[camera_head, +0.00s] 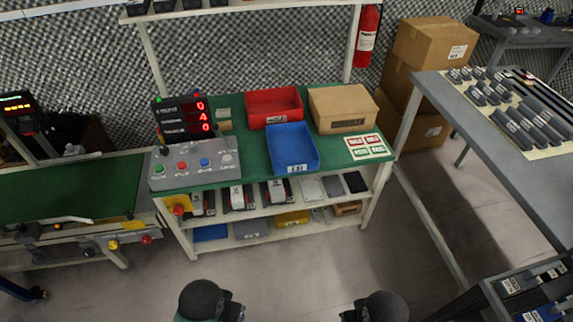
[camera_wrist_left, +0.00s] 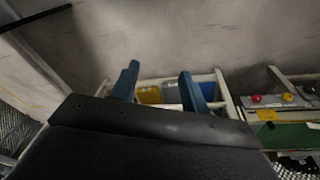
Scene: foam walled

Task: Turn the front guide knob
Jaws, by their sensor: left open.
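The left bench (camera_head: 70,202) has a green top and a pale front rail. A yellow knob (camera_head: 113,244) and a red knob (camera_head: 146,239) sit on that rail, with dark knobs to their left. The red knob (camera_wrist_left: 256,99) and the yellow knob (camera_wrist_left: 287,97) also show small at the right of the left wrist view. I cannot tell which one is the front guide knob. My left gripper (camera_wrist_left: 159,68) is open, its two blue fingers apart with nothing held, well away from the knobs. My right gripper is not in view; only dark arm parts show.
The middle bench (camera_head: 240,170) holds a grey button box (camera_head: 195,170), a red display, a red bin (camera_head: 273,107), a blue bin (camera_head: 292,149) and a cardboard box (camera_head: 342,109). A grey table (camera_head: 500,160) stands at the right. The floor (camera_head: 290,270) before the middle bench is clear.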

